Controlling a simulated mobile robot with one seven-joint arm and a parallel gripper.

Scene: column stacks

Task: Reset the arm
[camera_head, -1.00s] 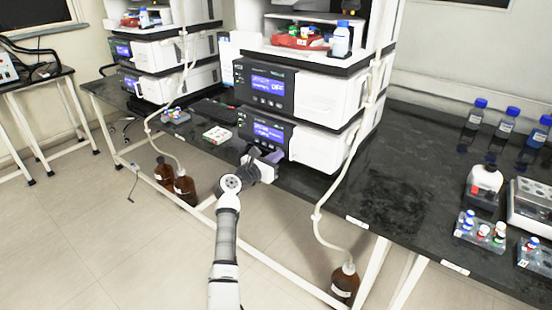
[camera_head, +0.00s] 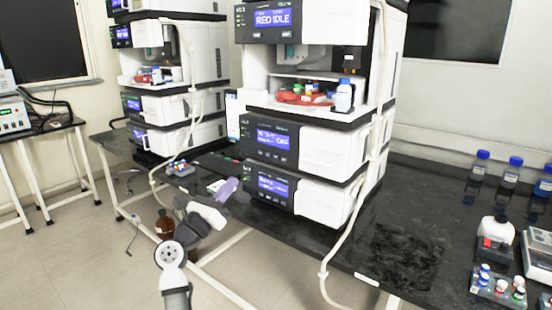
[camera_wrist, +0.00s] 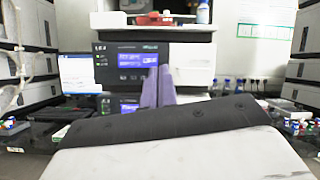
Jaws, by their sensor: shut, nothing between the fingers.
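My gripper (camera_head: 228,188) is at the front edge of the black bench, in front of the lower left of the nearer instrument stack (camera_head: 326,151). Its purple fingers are together and hold nothing. In the wrist view the shut fingers (camera_wrist: 158,88) point at the stack's dark front panel with blue displays. My white and grey arm reaches up from the bottom of the head view, bent at the elbow.
A second stack (camera_head: 170,105) stands at the left. The black bench (camera_head: 400,245) carries blue-capped bottles (camera_head: 508,172) and a vial rack (camera_head: 497,288) at the right. A tube (camera_head: 352,215) hangs in front of the nearer stack. A brown bottle (camera_head: 164,224) stands below. Open floor lies at lower left.

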